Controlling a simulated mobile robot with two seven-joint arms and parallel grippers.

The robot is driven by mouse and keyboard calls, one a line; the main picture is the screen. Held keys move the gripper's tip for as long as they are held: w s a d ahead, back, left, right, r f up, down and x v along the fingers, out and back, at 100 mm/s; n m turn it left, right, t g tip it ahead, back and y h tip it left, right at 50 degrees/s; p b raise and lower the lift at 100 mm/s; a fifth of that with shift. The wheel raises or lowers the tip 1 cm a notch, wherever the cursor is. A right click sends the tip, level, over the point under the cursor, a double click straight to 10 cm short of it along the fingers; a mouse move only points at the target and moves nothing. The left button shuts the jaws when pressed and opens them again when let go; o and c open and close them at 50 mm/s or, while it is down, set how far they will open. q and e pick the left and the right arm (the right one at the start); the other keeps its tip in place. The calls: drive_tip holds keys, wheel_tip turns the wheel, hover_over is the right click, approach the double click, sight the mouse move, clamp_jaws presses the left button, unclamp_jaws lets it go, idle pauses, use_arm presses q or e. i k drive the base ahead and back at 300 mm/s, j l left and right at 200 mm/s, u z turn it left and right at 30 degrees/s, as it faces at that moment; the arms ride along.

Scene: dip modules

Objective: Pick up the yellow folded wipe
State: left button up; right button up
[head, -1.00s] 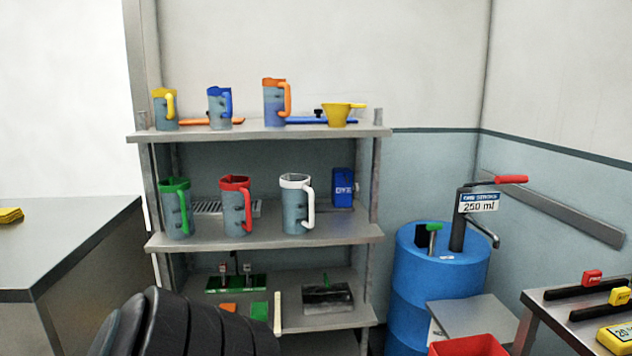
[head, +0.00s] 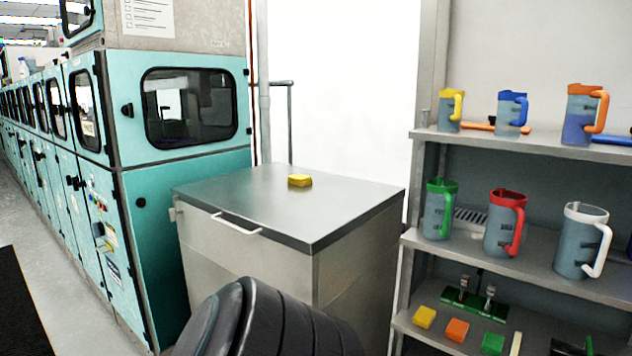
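A small yellow folded wipe (head: 300,180) lies on the grey metal top of a cabinet (head: 235,193), near the middle of that top. Another yellow block-like item (head: 424,317) sits on the low shelf at the right; I cannot tell whether it is a wipe. Neither of my grippers shows in the head view. A dark segmented part of mine rises at the bottom middle, in front of the cabinet.
Shelving (head: 535,147) at the right holds several jugs, including a green-rimmed jug (head: 440,208) and a red-rimmed jug (head: 505,222). Teal machine cabinets (head: 185,195) line the left. The cabinet top around the wipe is clear. Open floor (head: 40,235) shows at the far left.

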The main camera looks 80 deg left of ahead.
sight(298, 179)
drive_tip(key=u, duration=2.7)
drive_tip(key=j+z, duration=0.1)
drive_tip(key=z, duration=0.3)
drive_tip(key=j+z, duration=0.15)
drive_tip(key=z, duration=0.2)
drive_tip(key=j+z, duration=0.1)
drive_tip(key=z, duration=0.3)
drive_tip(key=j+z, duration=0.15)
drive_tip(key=z, duration=0.25)
drive_tip(key=j+z, duration=0.3)
drive_tip(key=k+j+z, duration=0.2)
drive_tip(key=j+z, duration=0.15)
drive_tip(key=j, duration=0.15)
drive_tip(key=k+j+z, duration=0.2)
drive_tip(key=j, duration=0.2)
drive_tip(key=k+j+z, duration=0.15)
drive_tip(key=k+j, duration=0.3)
drive_tip(key=j, duration=0.2)
drive_tip(key=k+j+z, duration=0.1)
drive_tip(key=k+j, duration=0.2)
drive_tip(key=j, duration=0.15)
